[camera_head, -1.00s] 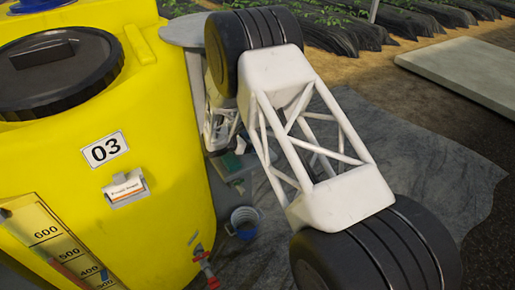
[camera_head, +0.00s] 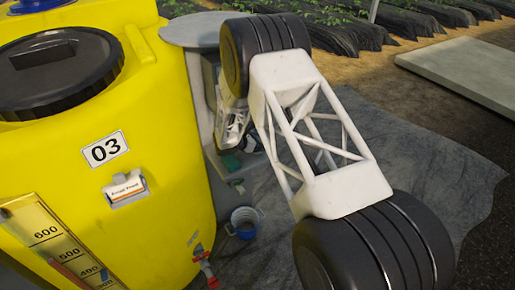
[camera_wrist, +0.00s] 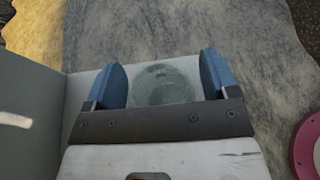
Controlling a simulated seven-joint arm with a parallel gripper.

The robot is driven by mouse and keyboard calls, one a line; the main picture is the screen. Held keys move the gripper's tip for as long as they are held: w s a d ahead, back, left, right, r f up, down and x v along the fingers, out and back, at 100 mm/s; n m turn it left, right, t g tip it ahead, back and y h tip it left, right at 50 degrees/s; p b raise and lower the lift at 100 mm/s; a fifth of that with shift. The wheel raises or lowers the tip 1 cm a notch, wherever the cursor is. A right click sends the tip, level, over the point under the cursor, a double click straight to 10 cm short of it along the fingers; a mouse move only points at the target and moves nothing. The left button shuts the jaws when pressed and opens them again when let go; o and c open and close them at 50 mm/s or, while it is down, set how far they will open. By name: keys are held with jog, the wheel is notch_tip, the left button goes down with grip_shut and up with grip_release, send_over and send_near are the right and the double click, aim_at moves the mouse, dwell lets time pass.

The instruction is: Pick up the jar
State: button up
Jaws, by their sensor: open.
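The jar (camera_wrist: 166,85) shows in the wrist view as a round, translucent grey-green shape, seen from above. It stands on a pale flat surface (camera_wrist: 84,84). My gripper (camera_wrist: 164,76) is open, with a blue finger to the left and right of the jar as seen in this view. The dark palm bar hides the near edge of the jar. I cannot tell how far the fingertips are above it or whether they touch it.
A yellow tank (camera_head: 150,160) marked 03 fills the left of the head view. A blue bucket (camera_head: 245,222) stands on the grey ground sheet (camera_head: 440,160). A round grey top (camera_head: 190,30) is beside my arm. In the wrist view, a red-rimmed round thing (camera_wrist: 299,150) is at the right edge.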

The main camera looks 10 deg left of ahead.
dwell(0.3)
jog(key=c, duration=1)
jog(key=shift+r, duration=0.1)
jog(key=shift+r, duration=0.8)
notch_tip(320, 180, up, 2)
jog(key=shift+s, duration=0.1)
jog(key=s+d, duration=0.3)
jog(key=s, duration=0.4)
jog(key=s+d+r, duration=0.1)
jog(key=s+d, duration=0.2)
jog(key=s, duration=0.4)
jog(key=shift+s+d, duration=0.2)
jog(key=shift+d, duration=0.15)
jog(key=shift+r, duration=0.1)
